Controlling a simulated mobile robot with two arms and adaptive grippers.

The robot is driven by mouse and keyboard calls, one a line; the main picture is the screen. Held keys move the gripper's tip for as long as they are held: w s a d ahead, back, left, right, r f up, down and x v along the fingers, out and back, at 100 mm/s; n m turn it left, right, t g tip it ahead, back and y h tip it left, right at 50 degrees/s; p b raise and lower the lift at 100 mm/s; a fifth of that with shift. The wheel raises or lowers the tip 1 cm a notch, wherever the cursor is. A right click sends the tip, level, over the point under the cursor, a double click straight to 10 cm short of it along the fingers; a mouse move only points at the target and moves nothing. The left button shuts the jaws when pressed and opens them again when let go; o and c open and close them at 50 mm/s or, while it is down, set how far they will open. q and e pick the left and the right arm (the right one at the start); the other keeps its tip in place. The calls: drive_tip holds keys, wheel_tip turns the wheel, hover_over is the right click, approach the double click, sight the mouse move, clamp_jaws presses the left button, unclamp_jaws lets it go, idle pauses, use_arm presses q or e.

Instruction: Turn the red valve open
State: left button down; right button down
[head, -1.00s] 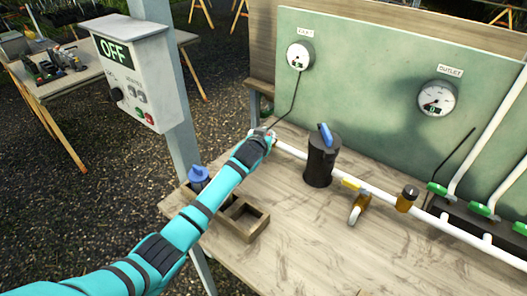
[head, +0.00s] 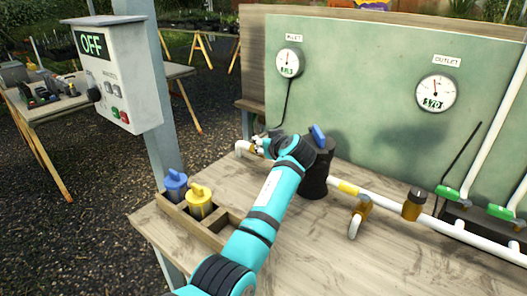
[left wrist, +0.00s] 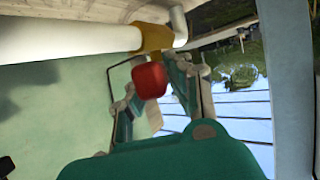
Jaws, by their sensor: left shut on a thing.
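The red valve handle (left wrist: 150,80) shows in the left wrist view, a rounded red block below the brass valve body (left wrist: 152,38) on the white pipe (left wrist: 70,40). My left gripper (left wrist: 160,100) is shut on the red handle, with its fingers around it. In the head view, my left gripper (head: 264,145) is at the left end of the white pipe (head: 390,205), left of the black filter housing (head: 315,175). The red handle is hidden there behind the gripper. My right gripper is in neither view.
A wooden tray (head: 178,216) with blue-topped (head: 175,184) and yellow-topped (head: 199,198) cartridges stands at the bench's left. The inlet gauge (head: 289,64) and outlet gauge (head: 436,93) hang on the green board. The control box (head: 120,75) reads OFF. The bench front is clear.

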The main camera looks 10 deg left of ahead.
use_arm(q)
drive_tip(key=shift+d, duration=0.1)
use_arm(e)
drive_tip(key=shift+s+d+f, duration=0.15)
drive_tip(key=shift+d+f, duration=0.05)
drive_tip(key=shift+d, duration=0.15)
use_arm(q)
drive_tip(key=c, duration=1.2)
unclamp_jaws()
drive_tip(key=shift+w, duration=0.1)
drive_tip(key=shift+c, duration=0.2)
drive_tip(key=shift+r, duration=0.25)
wheel_tip(320, 180, up, 10)
drive_tip(key=shift+f, duration=0.2)
